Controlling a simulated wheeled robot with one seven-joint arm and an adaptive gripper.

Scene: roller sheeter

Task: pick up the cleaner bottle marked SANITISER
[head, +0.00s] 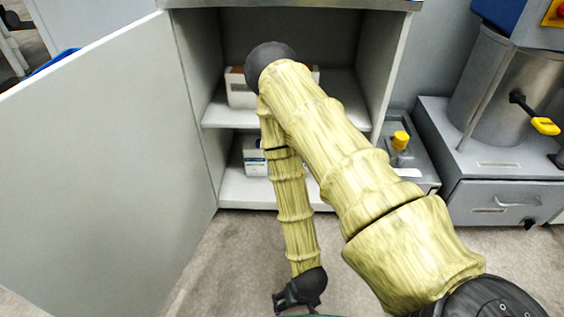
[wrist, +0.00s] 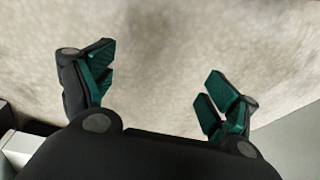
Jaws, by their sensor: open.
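No bottle that I can read as SANITISER shows in either view. In the head view a white container with a blue label (head: 254,157) stands on the lower shelf of the open cabinet, partly hidden by my arm. Its label is too small to read, and I cannot tell whether it is the cleaner bottle. My gripper (wrist: 158,92) is open and empty in the wrist view, with its green-padded fingers spread over bare floor.
The cabinet door (head: 100,170) stands open at the left. A white box (head: 240,92) sits on the upper shelf (head: 225,117), behind my arm. A grey machine (head: 500,120) with a drawer stands right of the cabinet. A yellow knob (head: 400,140) is beside it. Floor in front is clear.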

